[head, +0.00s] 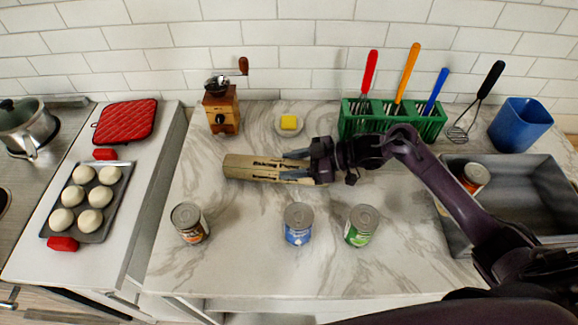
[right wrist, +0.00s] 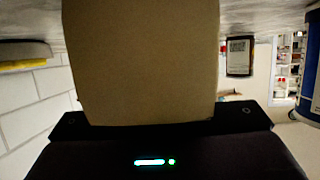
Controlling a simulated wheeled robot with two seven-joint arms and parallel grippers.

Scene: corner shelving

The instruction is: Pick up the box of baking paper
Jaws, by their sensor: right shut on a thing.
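The box of baking paper (head: 250,168) is a long tan box with dark lettering, lying on the marble counter or just above it; I cannot tell which. My right gripper (head: 296,167) comes from the right and is shut on the box near its right end. In the right wrist view the box (right wrist: 140,60) is a plain tan surface filling the space in front of my right gripper (right wrist: 150,122). The gripper hides part of the box. My left gripper is not in view.
Three cans (head: 189,223), (head: 298,224), (head: 361,226) stand in front of the box. A grey sink or bin (head: 530,190) is at right.

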